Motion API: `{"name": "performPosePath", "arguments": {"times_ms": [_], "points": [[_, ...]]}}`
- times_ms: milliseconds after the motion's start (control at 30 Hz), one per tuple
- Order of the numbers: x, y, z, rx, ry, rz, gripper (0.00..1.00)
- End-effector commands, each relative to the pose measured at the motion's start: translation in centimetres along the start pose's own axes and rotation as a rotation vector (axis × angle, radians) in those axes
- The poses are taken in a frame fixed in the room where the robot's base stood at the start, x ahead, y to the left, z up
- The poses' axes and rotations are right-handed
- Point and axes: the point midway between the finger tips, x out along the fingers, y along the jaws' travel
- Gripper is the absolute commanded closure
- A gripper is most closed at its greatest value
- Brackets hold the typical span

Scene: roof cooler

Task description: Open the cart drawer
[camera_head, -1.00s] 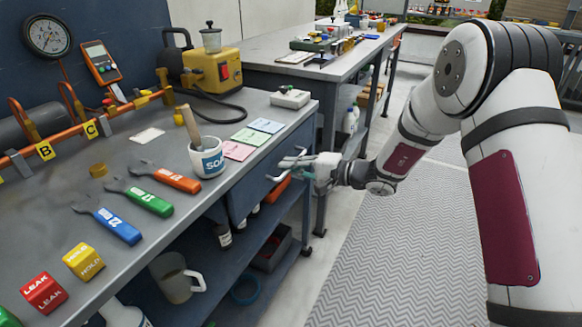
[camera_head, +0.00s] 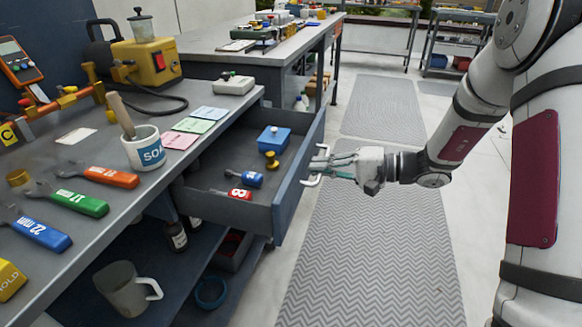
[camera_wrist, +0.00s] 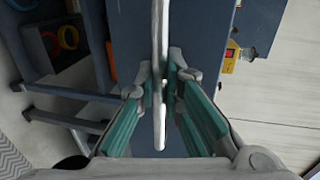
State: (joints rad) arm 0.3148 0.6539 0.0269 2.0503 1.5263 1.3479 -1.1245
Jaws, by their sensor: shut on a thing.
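The cart drawer (camera_head: 238,216) is pulled well out of the cart, below its top. Its front panel (camera_head: 298,172) faces my arm. Inside lie a blue box (camera_head: 274,139), a yellow knob-like piece (camera_head: 272,160), a small blue item (camera_head: 246,178) and a small red item (camera_head: 236,193). My gripper (camera_head: 332,167) is at the drawer front, shut on the white bar handle (camera_head: 311,181). In the wrist view the handle (camera_wrist: 160,50) runs between the two green-padded fingers (camera_wrist: 161,98). The drawer's rear end is hidden under the cart top.
The cart top (camera_head: 120,215) holds wrenches, a soap cup (camera_head: 144,149), coloured cards and a yellow machine (camera_head: 147,62). A mug (camera_head: 127,289) stands on the lower shelf. Another bench (camera_head: 262,45) stands behind. The matted floor (camera_head: 370,250) at right is clear.

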Motion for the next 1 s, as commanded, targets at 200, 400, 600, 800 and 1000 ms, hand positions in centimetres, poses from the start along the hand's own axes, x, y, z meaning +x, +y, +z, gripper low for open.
{"name": "performPosePath", "arguments": {"times_ms": [200, 400, 600, 800, 1000], "points": [[-4.3, 1.1, -0.1, 0.001, 0.003, 0.002, 1.0], [-6.5, 1.5, 0.0, 0.001, 0.002, 0.002, 1.0], [-7.3, 1.6, 0.0, 0.001, -0.001, 0.003, 1.0], [-7.3, 1.6, 0.0, 0.001, -0.001, 0.003, 1.0], [-7.3, 1.6, 0.0, 0.001, 0.0, 0.002, 0.8]]}}
